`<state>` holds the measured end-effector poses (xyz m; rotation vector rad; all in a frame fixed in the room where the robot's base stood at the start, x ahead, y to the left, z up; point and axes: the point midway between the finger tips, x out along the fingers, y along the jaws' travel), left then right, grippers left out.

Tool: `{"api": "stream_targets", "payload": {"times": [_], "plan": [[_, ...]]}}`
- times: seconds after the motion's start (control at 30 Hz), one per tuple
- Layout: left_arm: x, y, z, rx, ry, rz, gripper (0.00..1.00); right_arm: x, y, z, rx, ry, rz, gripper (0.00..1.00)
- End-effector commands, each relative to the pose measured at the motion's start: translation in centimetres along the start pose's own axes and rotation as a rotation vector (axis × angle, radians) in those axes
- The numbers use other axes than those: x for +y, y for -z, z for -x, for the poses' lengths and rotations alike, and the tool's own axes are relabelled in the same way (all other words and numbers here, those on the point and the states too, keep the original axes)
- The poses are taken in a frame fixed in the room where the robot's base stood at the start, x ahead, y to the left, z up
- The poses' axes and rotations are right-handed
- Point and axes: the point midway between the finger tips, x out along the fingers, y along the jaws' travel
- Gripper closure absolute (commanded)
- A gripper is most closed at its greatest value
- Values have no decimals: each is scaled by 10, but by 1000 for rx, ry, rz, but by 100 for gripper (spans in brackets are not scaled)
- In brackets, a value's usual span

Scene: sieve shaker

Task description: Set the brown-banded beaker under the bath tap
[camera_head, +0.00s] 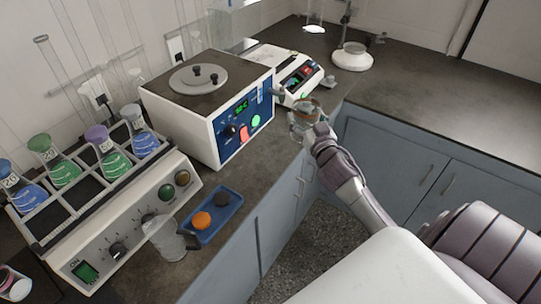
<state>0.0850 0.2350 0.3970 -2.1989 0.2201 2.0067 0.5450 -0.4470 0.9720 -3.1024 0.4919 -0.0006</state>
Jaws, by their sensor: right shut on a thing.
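The brown-banded beaker (304,112) is clear glass with a brownish band near its top. My right gripper (318,133) is shut on it, and the fingers partly cover its lower right side. The beaker is held at the counter's front edge, right of the water bath (204,130), a white box with a blue panel and a round lid. The bath tap (276,92) is a small grey spout on the bath's right side, left of and slightly above the beaker in the picture. I cannot tell whether the beaker touches the counter. My left gripper is out of view.
A flask shaker (95,235) with coloured flasks stands at left. A clear jug (163,238) and a blue tray (215,222) with orange and dark round pieces lie in front. A white device (283,72) stands behind the beaker. The right counter (440,95) is largely clear.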

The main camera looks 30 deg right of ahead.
Motion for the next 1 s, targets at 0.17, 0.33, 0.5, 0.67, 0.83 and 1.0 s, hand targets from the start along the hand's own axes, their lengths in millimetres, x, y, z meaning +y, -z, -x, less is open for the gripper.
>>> {"api": "stream_targets", "payload": {"times": [0.17, 0.33, 0.5, 0.67, 0.83, 1.0], "plan": [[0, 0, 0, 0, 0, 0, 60, 23, 5, -10, 0, -33, -1, 61], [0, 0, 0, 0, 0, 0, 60, 25, 5, -11, 0, -35, -1, 61], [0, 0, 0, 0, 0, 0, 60, 24, 4, -11, 0, -35, -2, 61], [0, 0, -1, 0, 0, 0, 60, 4, -8, -16, -1, -34, -6, 61], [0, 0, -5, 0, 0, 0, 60, -34, -33, -26, -2, -34, -7, 61], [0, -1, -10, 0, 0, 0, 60, -69, -54, -35, -1, -33, -5, 61]]}}
